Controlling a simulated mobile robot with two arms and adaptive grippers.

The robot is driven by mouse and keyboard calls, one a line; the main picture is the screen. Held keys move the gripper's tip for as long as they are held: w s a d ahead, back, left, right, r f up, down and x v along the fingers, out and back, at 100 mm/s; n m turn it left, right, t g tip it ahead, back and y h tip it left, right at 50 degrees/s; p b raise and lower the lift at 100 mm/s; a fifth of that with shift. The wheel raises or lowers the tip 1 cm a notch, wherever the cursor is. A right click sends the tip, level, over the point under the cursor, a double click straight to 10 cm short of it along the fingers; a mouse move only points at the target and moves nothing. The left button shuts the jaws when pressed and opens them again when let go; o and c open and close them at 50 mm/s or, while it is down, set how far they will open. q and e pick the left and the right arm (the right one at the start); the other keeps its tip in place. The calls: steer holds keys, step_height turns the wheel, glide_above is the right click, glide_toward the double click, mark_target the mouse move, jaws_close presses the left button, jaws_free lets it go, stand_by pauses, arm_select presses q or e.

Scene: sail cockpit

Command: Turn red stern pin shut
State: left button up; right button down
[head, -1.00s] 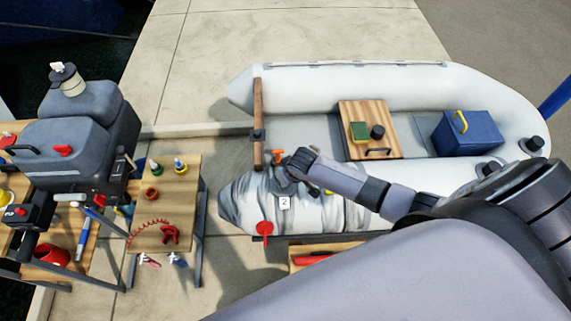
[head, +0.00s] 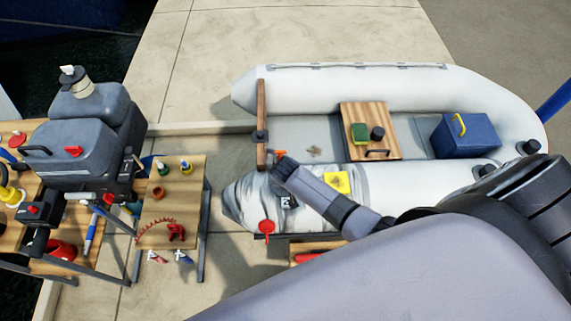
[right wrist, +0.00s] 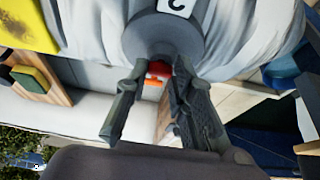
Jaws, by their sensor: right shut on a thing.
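In the right wrist view a small red piece (right wrist: 158,69), which I take for the red stern pin, sits between the fingertips of my right gripper (right wrist: 157,76). The gripper is shut on it, and a small orange part shows just below it. A dark round part shows beyond the fingertips, against the grey-white fabric. In the head view my right arm reaches in from the right to the stern end of the white inflatable boat (head: 345,82). Its end hides the pin there. An orange piece (head: 280,153) shows beside it. My left gripper is in neither view.
A wooden transom board (head: 261,125) stands at the boat's left end. A red disc (head: 266,227) hangs at the near tube. A yellow cloth (head: 337,183) lies beside my arm. A grey outboard motor (head: 75,150) and a small wooden table (head: 190,200) stand left. Bare floor lies between.

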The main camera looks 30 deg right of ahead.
stand_by(0.3)
steer(key=c, duration=1.4)
jaws_free()
steer(key=shift+o, duration=0.2)
steer(key=shift+r, duration=0.1)
steer(key=v, duration=1.2)
